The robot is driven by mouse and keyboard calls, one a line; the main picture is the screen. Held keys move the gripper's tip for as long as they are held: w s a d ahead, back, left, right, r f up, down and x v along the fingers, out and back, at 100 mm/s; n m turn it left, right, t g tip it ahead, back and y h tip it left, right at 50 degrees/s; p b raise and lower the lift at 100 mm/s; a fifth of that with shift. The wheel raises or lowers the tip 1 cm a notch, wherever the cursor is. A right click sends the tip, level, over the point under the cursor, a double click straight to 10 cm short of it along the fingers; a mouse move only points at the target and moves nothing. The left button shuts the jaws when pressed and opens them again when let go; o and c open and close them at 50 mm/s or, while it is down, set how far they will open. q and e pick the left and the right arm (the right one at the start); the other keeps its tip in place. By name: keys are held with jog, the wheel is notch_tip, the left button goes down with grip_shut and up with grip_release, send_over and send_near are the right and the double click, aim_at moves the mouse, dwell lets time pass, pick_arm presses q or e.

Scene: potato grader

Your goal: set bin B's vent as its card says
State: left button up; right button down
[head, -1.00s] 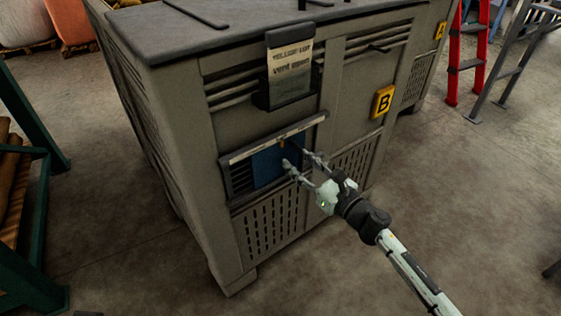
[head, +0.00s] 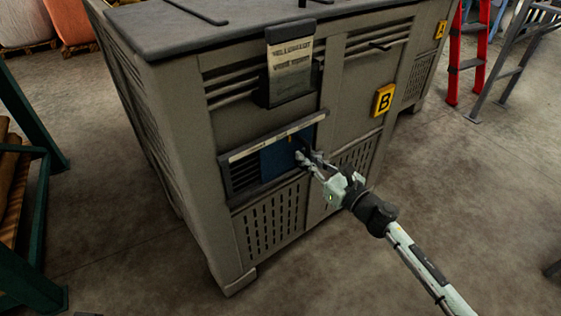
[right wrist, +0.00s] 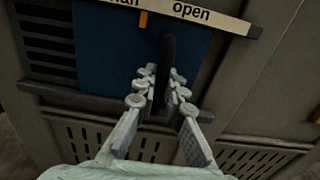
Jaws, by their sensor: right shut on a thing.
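Bin B (head: 225,110) is a large grey bin with a yellow B plate (head: 384,99). Its card (head: 290,62) hangs on the front above the vent; its print is blurred now. The vent has a blue slide plate (head: 277,160) with dark slots (head: 242,174) showing left of it. In the right wrist view, an orange pointer (right wrist: 143,19) on the plate stands between a partly cut-off word and "open" on the scale strip (right wrist: 190,12). My right gripper (head: 304,158) is shut on the plate's dark upright handle (right wrist: 169,55). My left gripper is out of view.
Bin A's yellow plate (head: 440,30) shows behind at right. A red ladder (head: 467,60) and grey steps (head: 510,65) stand at the back right. A green rack (head: 35,110) is at left. The floor in front is clear.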

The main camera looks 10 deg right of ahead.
aim_at(310, 142)
jog(key=shift+w+d+b, duration=0.3)
jog(key=shift+w+d, duration=0.1)
jog(key=shift+d, duration=0.3)
jog(key=shift+w+d+b, duration=0.25)
jog(key=shift+w+d, duration=0.1)
jog(key=shift+d, duration=0.4)
jog(key=shift+w+d+b, duration=0.3)
jog(key=shift+w+d, duration=0.1)
jog(key=shift+d, duration=0.3)
jog(key=c, duration=0.9)
grip_release()
jog(key=b+v, duration=0.4)
jog(key=v, duration=1.9)
jog(key=shift+f, duration=0.1)
